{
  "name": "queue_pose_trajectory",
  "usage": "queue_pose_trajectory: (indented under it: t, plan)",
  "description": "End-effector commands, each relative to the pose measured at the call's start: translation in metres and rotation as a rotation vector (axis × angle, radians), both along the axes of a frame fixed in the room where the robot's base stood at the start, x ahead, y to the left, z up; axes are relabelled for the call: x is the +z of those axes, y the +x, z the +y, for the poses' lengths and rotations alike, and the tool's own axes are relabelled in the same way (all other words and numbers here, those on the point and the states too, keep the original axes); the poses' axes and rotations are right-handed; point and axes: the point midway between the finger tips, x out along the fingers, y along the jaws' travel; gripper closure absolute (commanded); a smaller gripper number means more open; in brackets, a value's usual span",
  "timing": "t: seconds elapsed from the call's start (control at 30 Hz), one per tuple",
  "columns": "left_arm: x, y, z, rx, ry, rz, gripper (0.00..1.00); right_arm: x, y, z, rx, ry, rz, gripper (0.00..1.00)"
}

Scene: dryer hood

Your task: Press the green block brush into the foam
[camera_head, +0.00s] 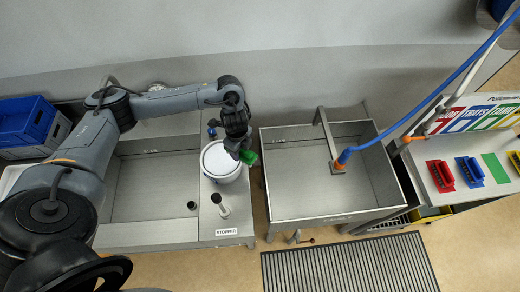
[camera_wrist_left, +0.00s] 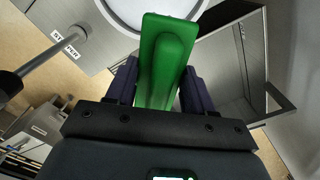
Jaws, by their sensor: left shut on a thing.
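My left gripper (camera_head: 238,150) is shut on the green block brush (camera_head: 248,157). In the left wrist view the green brush (camera_wrist_left: 168,50) stands out from between the two dark fingers of the left gripper (camera_wrist_left: 160,85). In the head view the brush is over or beside the right edge of a round white container (camera_head: 218,165). Part of the white container (camera_wrist_left: 117,18) shows behind the brush in the wrist view. I cannot tell whether the brush touches it. The foam cannot be made out clearly. My right gripper is not in view.
The container stands on a steel ledge between a left sink (camera_head: 150,190) and a right sink (camera_head: 290,205). A stopper handle (camera_head: 221,205) stands in front of it. A blue hose (camera_head: 420,108) runs into the right sink. Red (camera_head: 440,175) and blue (camera_head: 469,171) brushes lie far right.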

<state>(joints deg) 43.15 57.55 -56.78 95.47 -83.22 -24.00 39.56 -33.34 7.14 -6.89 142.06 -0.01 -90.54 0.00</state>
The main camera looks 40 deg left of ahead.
Motion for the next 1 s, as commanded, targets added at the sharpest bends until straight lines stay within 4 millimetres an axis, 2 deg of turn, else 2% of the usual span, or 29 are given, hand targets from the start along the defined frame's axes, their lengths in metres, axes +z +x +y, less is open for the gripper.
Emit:
queue_pose_trajectory:
  t: [0.03, 0.2, 0.4, 0.67, 1.0]
  plan:
    - [-0.004, -0.01, 0.015, -0.008, 0.004, 0.008, 0.81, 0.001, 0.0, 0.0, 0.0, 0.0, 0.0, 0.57]
    - [-0.008, -0.027, 0.048, -0.048, 0.003, 0.004, 0.81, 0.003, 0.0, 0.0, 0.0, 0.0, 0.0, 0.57]
    - [-0.009, -0.038, 0.071, -0.074, 0.001, 0.001, 0.81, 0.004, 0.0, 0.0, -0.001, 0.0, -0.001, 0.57]
    - [-0.015, -0.042, 0.078, -0.085, 0.0, 0.0, 0.81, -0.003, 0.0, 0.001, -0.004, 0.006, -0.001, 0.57]
    - [-0.041, -0.041, 0.078, -0.085, -0.001, 0.0, 0.81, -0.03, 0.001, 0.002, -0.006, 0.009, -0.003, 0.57]
